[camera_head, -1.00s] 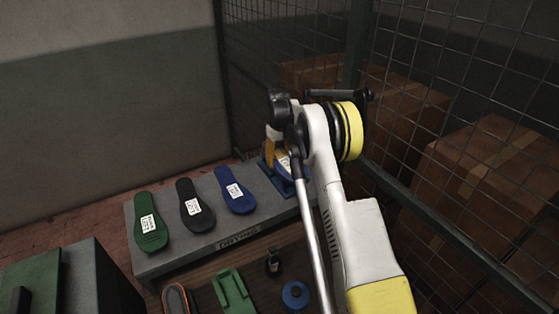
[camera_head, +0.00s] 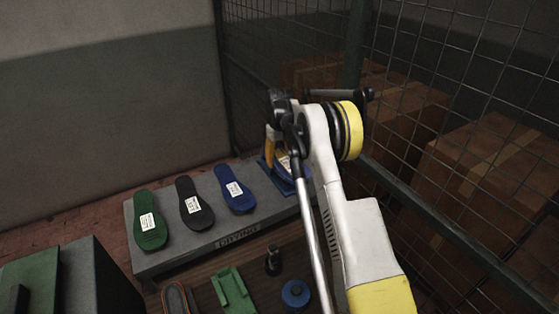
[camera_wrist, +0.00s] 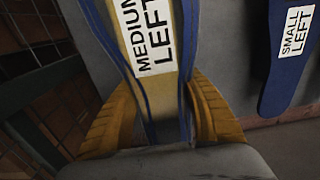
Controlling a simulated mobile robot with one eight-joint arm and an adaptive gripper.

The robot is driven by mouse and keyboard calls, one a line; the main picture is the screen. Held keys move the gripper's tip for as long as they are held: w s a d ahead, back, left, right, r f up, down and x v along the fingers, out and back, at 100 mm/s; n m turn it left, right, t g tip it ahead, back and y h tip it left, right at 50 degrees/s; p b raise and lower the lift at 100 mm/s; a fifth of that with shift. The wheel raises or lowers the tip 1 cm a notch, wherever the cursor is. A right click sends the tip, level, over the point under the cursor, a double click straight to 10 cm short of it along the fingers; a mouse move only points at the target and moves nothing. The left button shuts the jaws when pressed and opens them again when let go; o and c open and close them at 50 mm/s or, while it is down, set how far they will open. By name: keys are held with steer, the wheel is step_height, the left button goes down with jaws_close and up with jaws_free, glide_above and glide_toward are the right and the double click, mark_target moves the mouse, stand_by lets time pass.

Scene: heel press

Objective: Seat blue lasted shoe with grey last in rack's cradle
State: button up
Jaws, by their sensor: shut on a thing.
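The blue lasted shoe (camera_wrist: 160,90) has a tan underside with blue edges and a white label reading MEDIUM LEFT. My gripper (camera_wrist: 165,115) is shut on it, with a yellow finger on each side. In the head view my gripper (camera_head: 272,146) is at the right end of the grey rack (camera_head: 165,258), and the shoe (camera_head: 284,163) is partly hidden behind my arm. A blue cradle (camera_head: 267,174) shows there, also partly hidden. I cannot tell whether the shoe rests fully in it. The grey last cannot be made out.
Green (camera_head: 150,220), black (camera_head: 194,204) and blue (camera_head: 236,190) labelled soles lie on the rack to the left. In front are a green block (camera_head: 233,291), a blue round item (camera_head: 296,294) and a dark post (camera_head: 272,262). A wire mesh fence (camera_head: 455,70) stands close on the right.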

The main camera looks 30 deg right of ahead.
steer(key=shift+f, duration=0.2)
steer(key=o, duration=1.5)
steer(key=shift+c, duration=0.2)
step_height(320, 180, up, 12)
steer(key=shift+r, duration=0.1)
steer(key=shift+s, duration=0.1)
